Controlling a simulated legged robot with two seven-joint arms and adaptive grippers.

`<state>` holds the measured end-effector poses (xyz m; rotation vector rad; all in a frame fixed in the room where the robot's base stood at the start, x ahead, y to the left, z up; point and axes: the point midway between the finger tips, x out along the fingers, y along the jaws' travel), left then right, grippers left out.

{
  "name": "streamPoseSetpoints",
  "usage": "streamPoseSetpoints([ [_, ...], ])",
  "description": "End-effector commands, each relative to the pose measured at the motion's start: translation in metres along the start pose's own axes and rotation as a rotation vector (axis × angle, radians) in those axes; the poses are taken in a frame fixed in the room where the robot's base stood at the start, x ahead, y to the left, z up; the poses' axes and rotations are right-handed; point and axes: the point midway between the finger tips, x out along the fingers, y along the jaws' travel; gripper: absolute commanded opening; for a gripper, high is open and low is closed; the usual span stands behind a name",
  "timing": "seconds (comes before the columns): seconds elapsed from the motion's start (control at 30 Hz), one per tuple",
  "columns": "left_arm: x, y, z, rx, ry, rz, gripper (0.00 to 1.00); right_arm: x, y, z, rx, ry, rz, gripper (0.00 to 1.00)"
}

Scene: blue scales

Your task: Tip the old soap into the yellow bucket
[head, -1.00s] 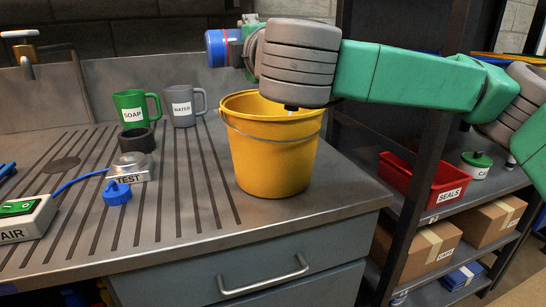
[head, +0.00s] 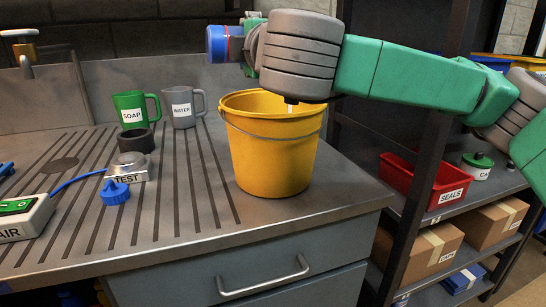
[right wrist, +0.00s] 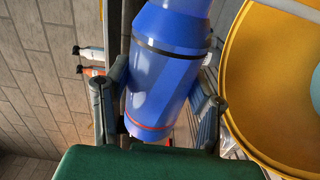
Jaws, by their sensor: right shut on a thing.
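The yellow bucket (head: 272,160) stands upright near the counter's right front corner. My right arm reaches in from the right, with its wrist above the bucket. My right gripper (right wrist: 160,112) is shut on a blue cylindrical container (right wrist: 165,65) with a dark band and a red ring. The container (head: 216,45) shows left of my wrist in the head view, lying roughly level above the bucket's left side. Its mouth and contents are hidden. A small pale streak shows under my wrist at the bucket's mouth; I cannot tell what it is. My left gripper is out of view.
A green SOAP mug (head: 132,110), a grey WATER mug (head: 183,106) and a dark ring (head: 137,140) stand left of the bucket. A TEST block (head: 128,166), a blue knobbed cap (head: 115,192) and an AIR box (head: 22,216) lie further forward. Shelving (head: 425,170) stands right.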

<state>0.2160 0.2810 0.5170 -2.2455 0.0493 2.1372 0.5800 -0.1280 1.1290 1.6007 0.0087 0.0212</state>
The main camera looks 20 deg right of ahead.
Motion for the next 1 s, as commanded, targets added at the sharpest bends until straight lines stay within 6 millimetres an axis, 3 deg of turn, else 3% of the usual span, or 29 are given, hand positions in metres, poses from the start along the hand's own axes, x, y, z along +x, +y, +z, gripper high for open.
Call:
streamPoseSetpoints([
  [0.43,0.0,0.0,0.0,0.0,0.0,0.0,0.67,0.0,0.0,0.0,0.001,0.0,0.0,0.15],
  [0.73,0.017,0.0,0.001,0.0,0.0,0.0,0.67,0.0,0.001,0.001,0.06,0.0,-0.001,0.15],
  [1.0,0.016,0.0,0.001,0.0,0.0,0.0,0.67,0.0,0.005,0.001,0.07,0.0,0.0,0.15],
])
